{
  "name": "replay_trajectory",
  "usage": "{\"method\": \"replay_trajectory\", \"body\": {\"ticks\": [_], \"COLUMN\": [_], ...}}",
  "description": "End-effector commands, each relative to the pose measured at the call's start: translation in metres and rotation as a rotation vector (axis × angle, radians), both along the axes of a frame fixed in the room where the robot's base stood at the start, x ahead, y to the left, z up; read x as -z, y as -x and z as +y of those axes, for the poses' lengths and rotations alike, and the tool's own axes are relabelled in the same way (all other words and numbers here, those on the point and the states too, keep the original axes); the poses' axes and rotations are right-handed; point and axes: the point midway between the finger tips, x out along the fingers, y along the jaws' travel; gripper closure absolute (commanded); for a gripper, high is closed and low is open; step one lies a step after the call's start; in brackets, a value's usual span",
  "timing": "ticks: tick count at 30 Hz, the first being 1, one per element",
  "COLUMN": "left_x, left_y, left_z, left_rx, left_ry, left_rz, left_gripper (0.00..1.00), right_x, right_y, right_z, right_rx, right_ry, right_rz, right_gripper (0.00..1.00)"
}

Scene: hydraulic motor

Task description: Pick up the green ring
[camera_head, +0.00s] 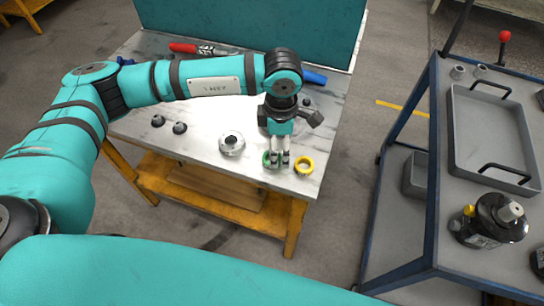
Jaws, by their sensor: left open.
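The green ring (266,159) lies on the white table near its front edge. Only part of it shows, at the left of my left gripper's fingers. My left gripper (279,160) points down at the ring, with its fingertips at or just above it. The jaws are open, and I cannot tell whether a finger touches the ring. My right gripper is not in view, though a teal arm link of mine crosses the bottom.
A yellow ring (304,165) lies just right of the gripper. A round metal flange (232,144) and two small dark parts (180,128) are to the left. A red-handled tool (184,48) lies at the back. A blue cart (436,190) with a grey tray (459,140) stands right.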

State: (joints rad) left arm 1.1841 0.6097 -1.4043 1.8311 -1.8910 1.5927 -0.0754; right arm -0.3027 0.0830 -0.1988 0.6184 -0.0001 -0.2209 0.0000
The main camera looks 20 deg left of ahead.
Motion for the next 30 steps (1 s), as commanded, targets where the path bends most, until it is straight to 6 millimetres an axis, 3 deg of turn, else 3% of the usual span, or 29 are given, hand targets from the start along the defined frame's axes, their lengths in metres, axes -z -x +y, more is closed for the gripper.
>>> {"method": "replay_trajectory", "body": {"ticks": [10,19,28,30], "left_x": [0.044,0.050,0.050,0.050], "left_y": [0.001,0.001,0.001,0.000], "left_z": [0.009,0.009,0.009,0.009], "left_rx": [-0.001,0.000,0.000,0.000], "left_ry": [0.000,0.000,0.000,0.000], "left_rz": [0.002,0.001,0.001,0.001], "left_gripper": [0.29,0.29,0.68,0.71], "right_x": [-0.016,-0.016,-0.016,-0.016], "right_y": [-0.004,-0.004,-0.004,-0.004], "right_z": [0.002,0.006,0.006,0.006], "right_rx": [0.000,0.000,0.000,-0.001], "right_ry": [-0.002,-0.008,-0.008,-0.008], "right_rz": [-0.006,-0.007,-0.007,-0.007], "right_gripper": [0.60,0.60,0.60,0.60]}}
